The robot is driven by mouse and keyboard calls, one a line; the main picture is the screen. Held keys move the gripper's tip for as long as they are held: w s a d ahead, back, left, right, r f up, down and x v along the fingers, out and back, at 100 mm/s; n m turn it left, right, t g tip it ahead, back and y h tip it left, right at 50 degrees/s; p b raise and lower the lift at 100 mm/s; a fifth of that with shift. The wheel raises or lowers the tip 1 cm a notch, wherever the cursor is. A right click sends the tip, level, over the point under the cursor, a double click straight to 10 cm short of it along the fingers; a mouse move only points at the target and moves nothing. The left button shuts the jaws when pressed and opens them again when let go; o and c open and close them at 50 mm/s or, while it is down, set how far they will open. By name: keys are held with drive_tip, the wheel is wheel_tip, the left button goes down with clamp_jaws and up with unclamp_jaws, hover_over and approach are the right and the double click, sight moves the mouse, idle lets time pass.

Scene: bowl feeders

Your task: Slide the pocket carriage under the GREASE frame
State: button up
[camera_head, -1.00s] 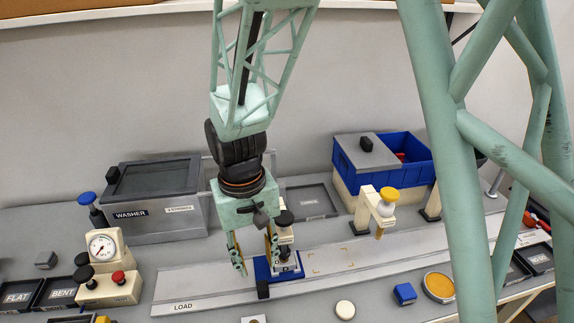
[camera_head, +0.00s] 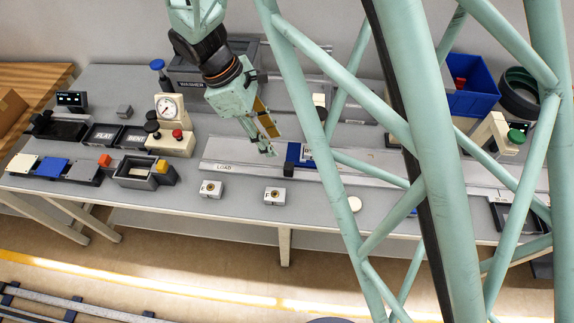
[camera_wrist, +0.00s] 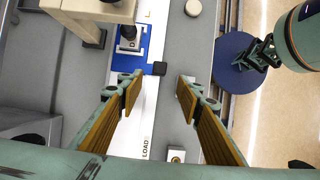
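The blue pocket carriage (camera_head: 293,152) sits on the pale track (camera_head: 228,150), just right of the LOAD marking. It also shows in the wrist view (camera_wrist: 143,48), with a grey block and a black knob on its bed, and a black handle (camera_wrist: 160,68) at its side. My gripper (camera_wrist: 158,92) is open and empty; the handle lies just beyond the gap between its fingers. In the head view my gripper (camera_head: 270,145) hangs just left of the carriage. I cannot read the word GREASE on any frame; my green lattice covers much of the track.
A cream frame with a green knob (camera_head: 516,137) stands at the right. Another cream frame (camera_wrist: 88,10) stands close to the carriage in the wrist view. The gauge stand (camera_head: 169,125) and washer (camera_head: 190,75) are left and behind. Small blocks (camera_head: 274,196) stand in front.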

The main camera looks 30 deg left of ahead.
sight(289, 166)
drive_tip(key=shift+f, duration=0.1)
idle(0.3)
drive_tip(key=shift+b+x, duration=0.55)
drive_tip(key=shift+x, duration=6.25)
drive_tip(key=shift+c, duration=0.3)
clamp_jaws()
drive_tip(key=shift+w+d, duration=0.1)
drive_tip(key=shift+d, duration=0.05)
